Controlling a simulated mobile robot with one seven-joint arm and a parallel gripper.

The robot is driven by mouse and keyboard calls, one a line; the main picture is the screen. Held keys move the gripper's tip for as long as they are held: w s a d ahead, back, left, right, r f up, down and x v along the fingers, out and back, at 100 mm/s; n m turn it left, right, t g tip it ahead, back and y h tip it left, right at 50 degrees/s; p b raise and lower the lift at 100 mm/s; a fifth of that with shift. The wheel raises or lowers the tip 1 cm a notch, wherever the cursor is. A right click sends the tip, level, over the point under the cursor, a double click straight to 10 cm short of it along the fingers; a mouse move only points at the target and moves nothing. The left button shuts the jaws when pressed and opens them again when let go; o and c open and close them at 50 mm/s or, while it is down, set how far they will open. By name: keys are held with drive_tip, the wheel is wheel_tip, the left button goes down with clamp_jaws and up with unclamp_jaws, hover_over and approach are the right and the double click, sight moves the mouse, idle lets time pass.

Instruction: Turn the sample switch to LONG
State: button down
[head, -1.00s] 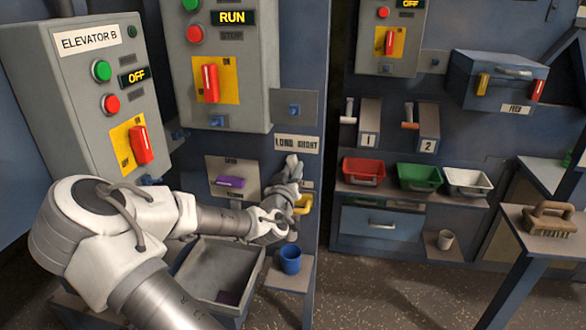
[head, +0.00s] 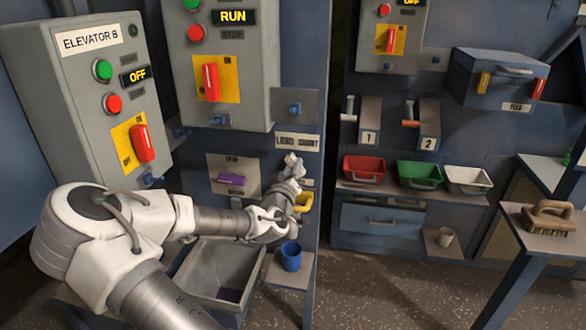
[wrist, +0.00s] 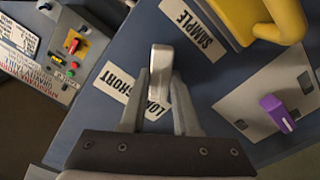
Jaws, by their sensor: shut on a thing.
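The sample switch shows in the wrist view as a pale metal lever (wrist: 160,66) on the blue panel. My gripper (wrist: 158,88) has one finger on each side of the lever and is shut on it. In the head view my gripper (head: 290,168) is at the panel just below the LONG SHORT label (head: 297,141). In the wrist view the fingers and lever partly cover this label (wrist: 122,88). The SAMPLE label (wrist: 193,28) lies beside the lever. In the head view my gripper hides most of the switch.
A yellow handle (head: 304,202) sits close below my gripper. A purple handle (head: 231,179) is on a plate to the left. A blue cup (head: 291,256) stands on a small shelf below, beside a grey bin (head: 256,278). The floor to the right is clear.

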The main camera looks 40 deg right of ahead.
drive_tip(key=c, duration=0.6)
unclamp_jaws()
drive_tip(key=shift+c, duration=0.2)
drive_tip(key=shift+s, duration=0.1)
drive_tip(key=p+v, duration=1.1)
drive_tip(key=v, duration=0.6)
drive_tip(key=shift+a, duration=0.2)
